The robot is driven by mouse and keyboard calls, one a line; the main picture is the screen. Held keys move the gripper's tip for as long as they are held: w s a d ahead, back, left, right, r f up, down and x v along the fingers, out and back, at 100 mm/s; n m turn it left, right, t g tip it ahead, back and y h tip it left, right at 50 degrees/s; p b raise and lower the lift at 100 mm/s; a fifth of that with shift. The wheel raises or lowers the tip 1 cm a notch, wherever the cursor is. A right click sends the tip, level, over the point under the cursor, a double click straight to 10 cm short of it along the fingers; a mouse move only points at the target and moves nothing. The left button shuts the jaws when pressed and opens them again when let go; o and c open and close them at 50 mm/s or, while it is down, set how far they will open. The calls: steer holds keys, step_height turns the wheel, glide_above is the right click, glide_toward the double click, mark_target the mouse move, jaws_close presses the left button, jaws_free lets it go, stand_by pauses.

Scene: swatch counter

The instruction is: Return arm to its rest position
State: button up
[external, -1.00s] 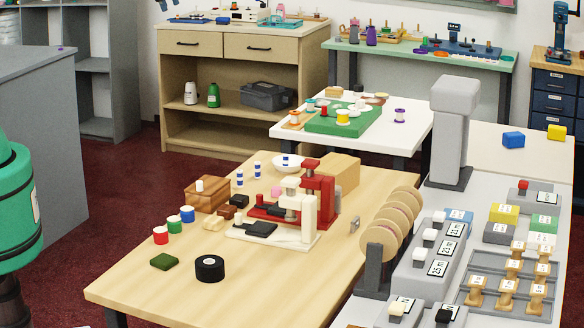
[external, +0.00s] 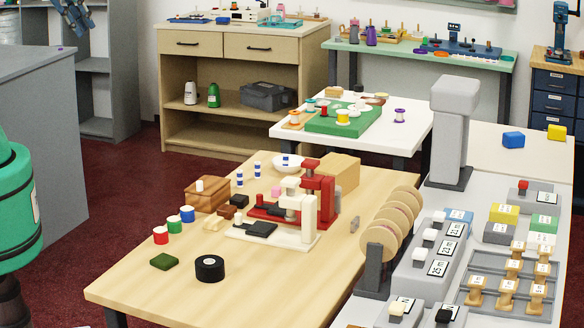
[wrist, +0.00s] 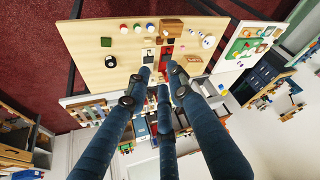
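My gripper (external: 75,24) shows at the top left edge of the external view, in the air in front of the grey shelving. In the wrist view its dark blue fingers (wrist: 160,84) reach toward the middle of the picture. Their tips stand apart with nothing held between them. The gripper is open and well away from the wooden table (external: 150,285). The rest of the arm is mostly outside the external view.
The table holds a red press (external: 318,185), a cream press (external: 299,222), a black tape roll (external: 209,268), a green pad (external: 164,261) and several small pots. A grey cabinet (external: 40,150) stands at the left, below the gripper. Red carpet (external: 120,190) lies open between them.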

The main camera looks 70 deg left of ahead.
steer(key=shift+s+f, duration=0.3)
steer(key=shift+s, duration=0.25)
steer(key=shift+f, duration=0.1)
step_height(320, 180, down, 5)
steer(key=b, duration=0.5)
steer(key=shift+f, duration=0.15)
